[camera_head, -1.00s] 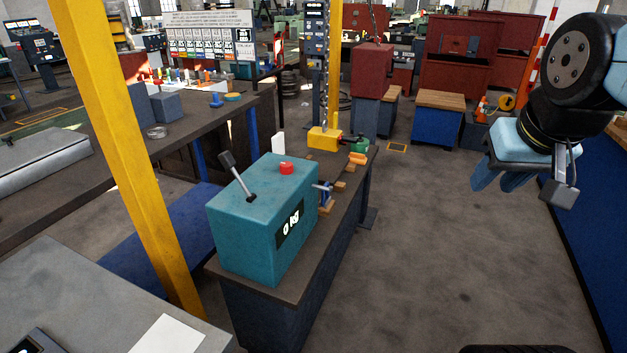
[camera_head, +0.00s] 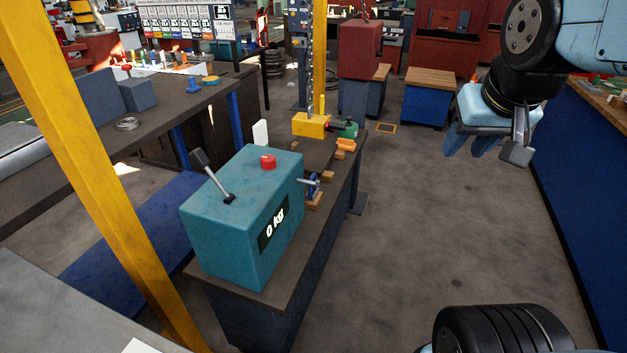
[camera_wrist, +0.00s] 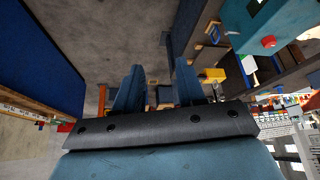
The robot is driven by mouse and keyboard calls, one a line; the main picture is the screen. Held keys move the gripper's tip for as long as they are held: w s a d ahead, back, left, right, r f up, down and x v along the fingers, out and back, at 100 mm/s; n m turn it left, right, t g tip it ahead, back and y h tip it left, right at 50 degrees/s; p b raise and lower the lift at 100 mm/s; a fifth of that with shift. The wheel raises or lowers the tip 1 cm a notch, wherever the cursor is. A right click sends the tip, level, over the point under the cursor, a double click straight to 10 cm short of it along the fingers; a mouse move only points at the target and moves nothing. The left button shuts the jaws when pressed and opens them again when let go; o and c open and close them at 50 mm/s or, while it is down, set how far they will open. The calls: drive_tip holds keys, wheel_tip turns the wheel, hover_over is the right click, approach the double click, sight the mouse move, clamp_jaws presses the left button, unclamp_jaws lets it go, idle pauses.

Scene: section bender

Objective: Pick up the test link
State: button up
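My gripper (camera_head: 466,148) hangs in the air at the upper right, over the floor and well right of the bench. Its two blue fingers stand apart in the wrist view (camera_wrist: 158,72), with nothing between them. I cannot make out for sure which piece is the test link. On the narrow bench (camera_head: 333,187) are a teal box (camera_head: 225,232) with a "0 kg" display, a blue clamp-like part with a metal bar (camera_head: 311,184), an orange piece (camera_head: 346,144) on a wooden block, and a yellow block (camera_head: 311,124) with a green-and-black part (camera_head: 345,129) beside it.
A yellow post (camera_head: 95,170) stands in front left. A dark table (camera_head: 160,125) with small parts is at the left. A blue cabinet (camera_head: 575,190) runs along the right. A wood-topped blue box (camera_head: 428,102) stands behind. The floor (camera_head: 410,225) between bench and cabinet is clear.

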drive_tip(key=w+f+m+h, duration=0.15)
drive_tip(key=w+f, duration=0.25)
drive_tip(key=w, duration=0.4)
drive_tip(key=w+f+m+y, duration=0.1)
drive_tip(key=w+f+m, duration=0.1)
drive_tip(key=w+f, duration=0.4)
drive_tip(key=m+t+y, duration=0.9)
drive_tip(key=m+y, duration=0.2)
drive_tip(key=m, duration=1.4)
approach(310, 198)
wheel_tip(310, 198, up, 2)
drive_tip(key=s+d, duration=0.2)
drive_tip(key=x, duration=0.8)
drive_tip(key=shift+s+a+r, duration=0.25)
drive_tip(key=shift+r, duration=0.05)
drive_tip(key=shift+d+r+x, duration=0.1)
drive_tip(key=shift+x, duration=1.25)
drive_tip(key=shift+d+r+x, duration=0.1)
drive_tip(key=shift+d+x, duration=0.05)
drive_tip(key=shift+x, duration=1.2)
drive_tip(key=shift+w, duration=0.15)
